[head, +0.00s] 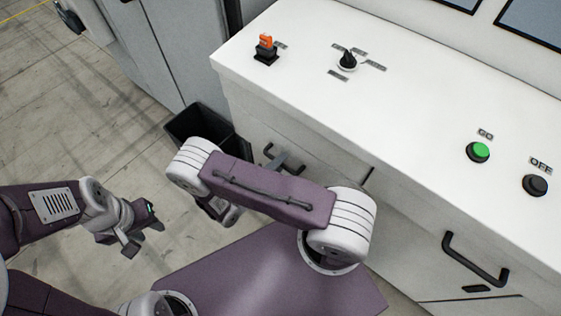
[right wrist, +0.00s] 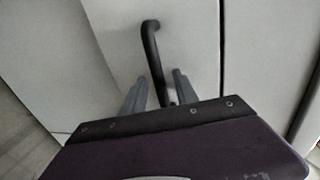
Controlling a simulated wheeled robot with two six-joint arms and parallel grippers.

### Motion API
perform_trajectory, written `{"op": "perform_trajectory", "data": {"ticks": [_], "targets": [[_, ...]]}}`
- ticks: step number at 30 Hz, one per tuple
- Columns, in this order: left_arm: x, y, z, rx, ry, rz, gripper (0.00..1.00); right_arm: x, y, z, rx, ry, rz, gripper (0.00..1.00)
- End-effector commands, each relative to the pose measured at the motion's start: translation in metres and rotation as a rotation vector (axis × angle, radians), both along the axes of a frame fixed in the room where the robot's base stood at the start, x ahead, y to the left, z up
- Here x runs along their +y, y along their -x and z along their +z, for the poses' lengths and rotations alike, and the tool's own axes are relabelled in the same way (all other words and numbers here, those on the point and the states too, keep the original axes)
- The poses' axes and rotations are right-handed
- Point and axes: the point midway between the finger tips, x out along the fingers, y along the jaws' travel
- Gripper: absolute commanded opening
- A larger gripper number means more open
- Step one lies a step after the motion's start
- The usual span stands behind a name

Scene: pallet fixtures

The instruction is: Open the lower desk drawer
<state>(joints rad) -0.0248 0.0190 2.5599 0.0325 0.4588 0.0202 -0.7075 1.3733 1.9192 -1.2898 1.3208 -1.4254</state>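A white desk (head: 300,120) has pale front panels with black bar handles. One black handle (right wrist: 152,45) is in the right wrist view, on a pale front panel (right wrist: 190,30). My right gripper (right wrist: 160,92) is open, with one grey finger on each side of this handle; the handle's near end is hidden behind the gripper body. In the head view a black handle (head: 268,152) shows beside a grey finger, and my right arm covers much of that front. I cannot tell which drawer level this is. The panel looks closed. My left gripper (head: 143,232) is open and empty above the floor.
Another black handle (head: 474,260) is on the desk front at right. A dark bin (head: 205,125) stands by the desk's left end. The desk top carries an orange switch (head: 265,47), a black knob (head: 347,60), and green (head: 478,151) and black (head: 535,185) buttons. Floor at left is clear.

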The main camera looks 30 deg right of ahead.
Motion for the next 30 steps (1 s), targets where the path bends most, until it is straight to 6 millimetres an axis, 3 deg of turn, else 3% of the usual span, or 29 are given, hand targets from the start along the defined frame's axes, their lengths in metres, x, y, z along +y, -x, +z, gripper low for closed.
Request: {"op": "perform_trajectory", "data": {"ticks": [9,13,14,30], "targets": [[0.0000,0.0001,0.0005,0.000,0.000,0.000,0.36,-0.0060,-0.0022,-0.0015,-0.001,0.000,0.000,0.35],[0.0000,0.0001,0.0005,0.000,0.000,0.000,0.36,-0.0059,-0.0021,-0.0015,-0.001,0.000,0.000,0.02],[0.0000,0.0001,0.0005,0.000,0.000,0.000,0.36,-0.0059,-0.0021,-0.0015,-0.001,0.000,0.000,0.00],[0.0000,0.0000,0.0004,0.000,0.000,0.000,0.36,-0.0057,-0.0018,-0.0018,0.000,-0.001,-0.001,0.00]]}}
